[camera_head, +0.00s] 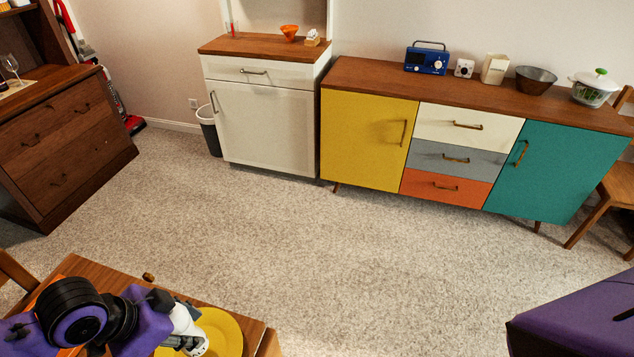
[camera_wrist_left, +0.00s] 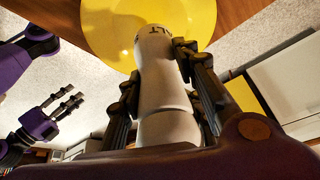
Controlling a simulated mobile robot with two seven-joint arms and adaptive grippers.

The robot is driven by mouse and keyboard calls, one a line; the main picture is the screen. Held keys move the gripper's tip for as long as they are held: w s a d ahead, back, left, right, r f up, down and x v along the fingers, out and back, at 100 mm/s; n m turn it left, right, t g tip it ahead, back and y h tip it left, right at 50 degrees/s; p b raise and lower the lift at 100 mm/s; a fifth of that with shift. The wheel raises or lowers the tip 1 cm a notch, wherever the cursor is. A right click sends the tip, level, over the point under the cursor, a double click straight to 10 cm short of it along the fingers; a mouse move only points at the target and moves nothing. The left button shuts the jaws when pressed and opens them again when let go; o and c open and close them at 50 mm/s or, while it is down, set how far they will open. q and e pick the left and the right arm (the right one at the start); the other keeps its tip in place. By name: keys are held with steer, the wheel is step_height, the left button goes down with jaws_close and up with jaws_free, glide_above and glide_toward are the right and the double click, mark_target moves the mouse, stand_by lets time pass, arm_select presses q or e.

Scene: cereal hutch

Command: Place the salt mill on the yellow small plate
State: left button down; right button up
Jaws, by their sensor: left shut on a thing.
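The white salt mill (camera_wrist_left: 166,95) is between the fingers of my left gripper (camera_wrist_left: 158,70) in the left wrist view, with the letters "LT" showing near its far end. My left gripper is shut on it. The yellow small plate (camera_wrist_left: 105,30) lies behind the mill's far end in that view. In the head view the mill (camera_head: 184,322) overlaps the left part of the plate (camera_head: 228,330), partly hidden by my left gripper (camera_head: 186,342). I cannot tell whether the mill touches the plate. My right gripper (camera_wrist_left: 66,103) appears open and empty in the left wrist view.
The plate lies on a wooden table (camera_head: 255,328) at the bottom left of the head view. A small brown knob-like thing (camera_head: 148,277) is at its far edge. Open carpet (camera_head: 330,260) separates it from the white cabinet (camera_head: 262,125) and colourful sideboard (camera_head: 365,140).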

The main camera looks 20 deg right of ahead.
arm_select(q)
steer(key=shift+f, duration=1.4)
steer(key=shift+f, duration=0.1)
steer(key=c, duration=1.2)
jaws_free()
steer(key=shift+f, duration=0.1)
steer(key=v, duration=1.2)
steer(key=shift+p, duration=0.45)
